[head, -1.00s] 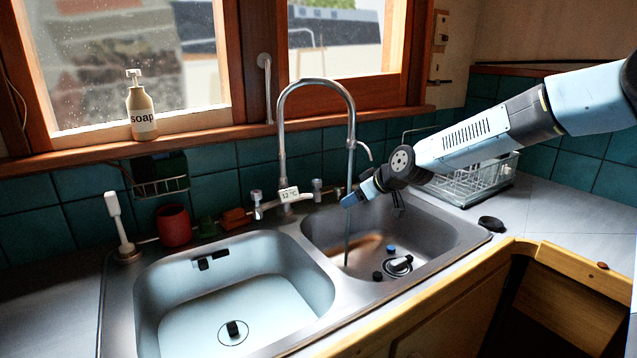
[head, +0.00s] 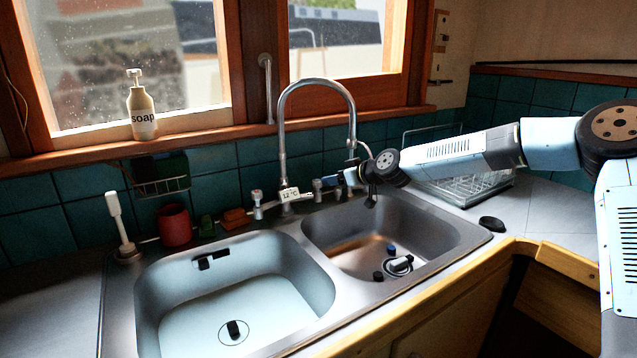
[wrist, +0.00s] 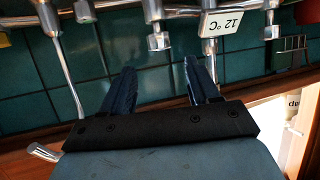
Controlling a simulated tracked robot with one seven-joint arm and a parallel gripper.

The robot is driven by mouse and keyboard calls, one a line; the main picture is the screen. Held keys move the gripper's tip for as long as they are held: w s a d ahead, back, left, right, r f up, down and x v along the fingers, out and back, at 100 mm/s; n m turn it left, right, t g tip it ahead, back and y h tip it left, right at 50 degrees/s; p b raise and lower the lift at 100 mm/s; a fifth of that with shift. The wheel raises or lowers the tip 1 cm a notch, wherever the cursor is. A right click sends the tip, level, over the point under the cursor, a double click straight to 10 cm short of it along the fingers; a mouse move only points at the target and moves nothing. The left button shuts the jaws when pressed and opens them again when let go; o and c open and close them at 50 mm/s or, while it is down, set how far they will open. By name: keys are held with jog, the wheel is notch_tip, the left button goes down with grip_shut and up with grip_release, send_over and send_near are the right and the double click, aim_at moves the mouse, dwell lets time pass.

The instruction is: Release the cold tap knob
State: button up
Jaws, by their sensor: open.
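The tap (head: 283,130) has a tall curved spout and a display (head: 289,194) reading 12 °C. A metal knob (head: 317,187) sits right of the display and another (head: 257,200) left of it; I cannot read which is cold. My gripper (head: 340,181) is just right of the right-hand knob. In the wrist view, the picture is upside down, and my gripper (wrist: 160,66) has its two fingers apart. The same knob (wrist: 158,40) lies beyond the fingertips, in line with the gap, with a gap visible between it and them. Nothing is between the fingers.
The double sink (head: 235,290) lies below, with small items in the right basin. A dish rack (head: 470,188) stands at the right, behind my arm. A soap bottle (head: 141,110) is on the sill, and a red cup (head: 174,225) stands behind the left basin.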

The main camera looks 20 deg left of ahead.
aim_at(318, 181)
jog(key=x, duration=0.9)
jog(key=shift+s+d, duration=0.1)
